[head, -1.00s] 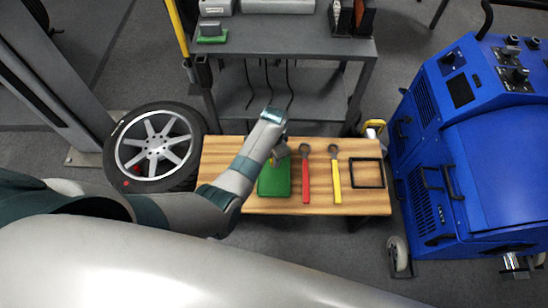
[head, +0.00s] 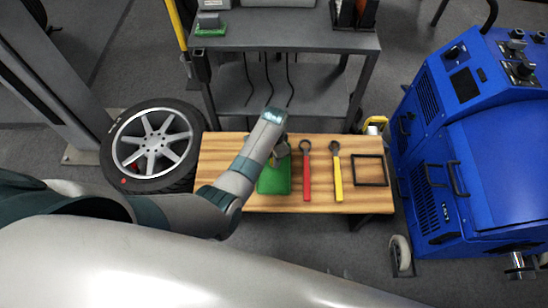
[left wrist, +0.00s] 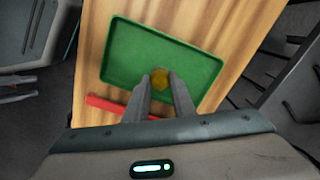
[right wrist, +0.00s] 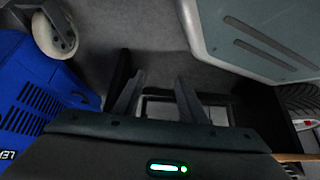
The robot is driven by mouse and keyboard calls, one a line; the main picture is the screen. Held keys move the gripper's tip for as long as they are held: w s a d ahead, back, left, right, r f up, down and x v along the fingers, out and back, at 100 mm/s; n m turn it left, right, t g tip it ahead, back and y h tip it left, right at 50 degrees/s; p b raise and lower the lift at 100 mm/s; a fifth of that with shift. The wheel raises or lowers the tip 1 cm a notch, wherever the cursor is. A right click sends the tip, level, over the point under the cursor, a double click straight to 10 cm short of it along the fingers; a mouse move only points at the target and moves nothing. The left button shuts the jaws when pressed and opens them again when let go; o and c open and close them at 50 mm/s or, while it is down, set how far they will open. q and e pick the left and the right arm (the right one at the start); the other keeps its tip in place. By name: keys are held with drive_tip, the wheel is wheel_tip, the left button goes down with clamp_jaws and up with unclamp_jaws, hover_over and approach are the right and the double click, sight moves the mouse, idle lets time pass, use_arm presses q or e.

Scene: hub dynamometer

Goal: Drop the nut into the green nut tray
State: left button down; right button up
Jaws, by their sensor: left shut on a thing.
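The green nut tray (head: 273,181) lies on the left part of the wooden bench top, and it fills the middle of the left wrist view (left wrist: 125,50). My left gripper (head: 281,153) is over the tray's far part, pointing down. In the left wrist view its fingers are shut on a brass-coloured nut (left wrist: 160,78), which shows against the tray floor. The exact height of the nut above the tray is hard to tell. My right gripper (right wrist: 158,88) shows only in the right wrist view, with its fingers apart and nothing between them.
On the wooden bench (head: 321,170), a red wrench (head: 306,175), a yellow wrench (head: 337,175) and a black square frame (head: 369,170) lie right of the tray. A wheel (head: 154,147) lies to the left. A blue machine (head: 480,150) stands right. A grey shelf (head: 285,38) stands behind.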

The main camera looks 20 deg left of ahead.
use_arm(q)
drive_tip(key=shift+f+b, duration=0.55)
drive_tip(key=shift+f, duration=0.05)
use_arm(e)
drive_tip(key=shift+w+a+r, duration=0.15)
drive_tip(key=shift+w+r, duration=0.05)
drive_tip(key=shift+w, duration=0.35)
drive_tip(key=shift+w+a+r, duration=0.1)
drive_tip(key=shift+w+r, duration=0.05)
drive_tip(key=shift+w, duration=0.35)
use_arm(q)
drive_tip(key=c, duration=1.4)
unclamp_jaws()
drive_tip(key=shift+r, duration=0.1)
drive_tip(key=shift+r, duration=0.45)
wheel_tip(320, 180, up, 16)
drive_tip(key=p, duration=0.1)
drive_tip(key=shift+r+p, duration=0.15)
drive_tip(key=shift+p, duration=0.2)
use_arm(e)
drive_tip(key=shift+s+d+r+t, duration=0.1)
drive_tip(key=shift+s+r+t, duration=0.2)
drive_tip(key=shift+t, duration=0.1)
